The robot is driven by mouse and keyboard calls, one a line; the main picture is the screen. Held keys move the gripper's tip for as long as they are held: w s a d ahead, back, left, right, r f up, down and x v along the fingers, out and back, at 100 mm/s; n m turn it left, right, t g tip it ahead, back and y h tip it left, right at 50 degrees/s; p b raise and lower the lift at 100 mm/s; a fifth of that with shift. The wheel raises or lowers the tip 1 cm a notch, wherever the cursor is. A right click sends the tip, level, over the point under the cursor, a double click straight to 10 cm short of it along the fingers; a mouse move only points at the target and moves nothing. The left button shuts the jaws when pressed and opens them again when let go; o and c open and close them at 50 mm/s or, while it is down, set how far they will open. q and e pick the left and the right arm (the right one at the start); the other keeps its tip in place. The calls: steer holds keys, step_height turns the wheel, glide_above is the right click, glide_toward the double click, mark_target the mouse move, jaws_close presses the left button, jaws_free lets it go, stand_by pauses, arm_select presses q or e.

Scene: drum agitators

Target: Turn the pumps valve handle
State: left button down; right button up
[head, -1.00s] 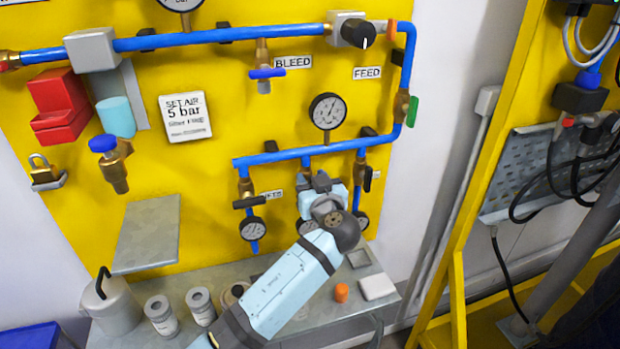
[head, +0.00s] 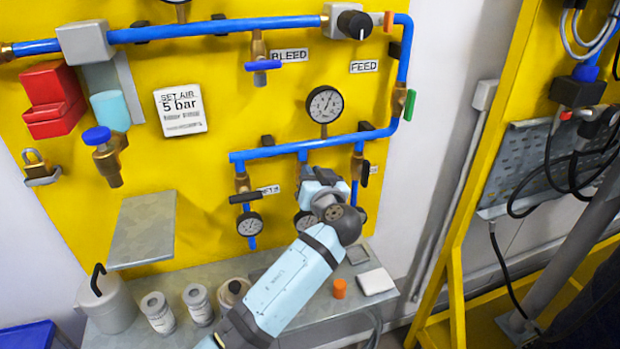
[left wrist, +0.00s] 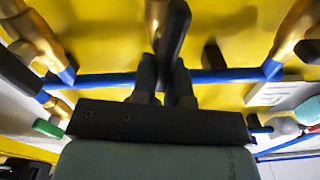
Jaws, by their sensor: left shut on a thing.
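My left gripper (head: 318,178) is at the middle branch of the lower blue pipe on the yellow panel. In the left wrist view its dark fingers (left wrist: 165,82) are shut on a black valve handle (left wrist: 174,32), which stands up between them, slightly tilted. In the head view my gripper hides that handle, and its label cannot be read. The left branch valve has a dark handle (head: 247,198) lying crosswise. The right branch valve has a dark handle (head: 366,173) standing along its pipe. My right gripper is not in view.
A gauge (head: 324,105) stands above the lower pipe. The green handle (head: 409,105) is to the right and the blue bleed handle (head: 263,66) above left. A grey shelf (head: 147,230) juts out at left. Cans and an orange cap (head: 339,288) stand on the bench below.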

arm_select(q)
steer(key=shift+w+d+f+m+p, duration=0.15)
steer(key=shift+d+f+m+p, duration=0.2)
steer(key=shift+m, duration=2.2)
steer(key=shift+w+d+f+m+p, duration=0.1)
steer(key=shift+d+f+m+p, duration=0.25)
steer(key=shift+m, duration=2.15)
steer(key=shift+w+d+f+m+p, duration=0.2)
steer(key=shift+f+m+p, duration=0.3)
steer(key=shift+m, duration=2.05)
steer(key=shift+r, duration=0.1)
steer(key=c, duration=1.4)
jaws_free()
steer(key=shift+o, duration=1.3)
steer(key=shift+s+f, duration=0.15)
steer(key=shift+f, duration=0.1)
